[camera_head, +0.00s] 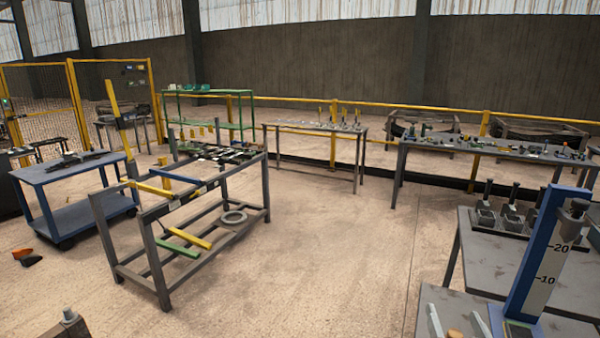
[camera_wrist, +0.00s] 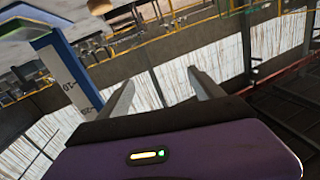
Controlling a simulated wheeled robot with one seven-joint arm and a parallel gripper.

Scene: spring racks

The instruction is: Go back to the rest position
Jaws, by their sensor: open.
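My gripper (camera_wrist: 162,80) shows in the wrist view with its two pale fingers spread apart. Nothing is between them, and they touch nothing that I can make out. The wrist view is tilted, with the hall wall behind the fingers. A blue upright with a white scale (camera_wrist: 68,80) stands to the left of the fingers there. The same blue scale post (camera_head: 538,255) stands at the right in the head view, marked 10 and 20. Two pale prongs (camera_head: 458,322) show at the bottom edge of the head view; I cannot tell whether they are my fingers.
A grey workbench (camera_head: 465,300) is close at the right. A grey frame rack (camera_head: 160,272) with yellow and green bars stands left of centre, beside a blue cart (camera_head: 70,172). Tables with small parts line the yellow railing (camera_head: 290,99). The floor (camera_head: 320,260) in the middle is clear.

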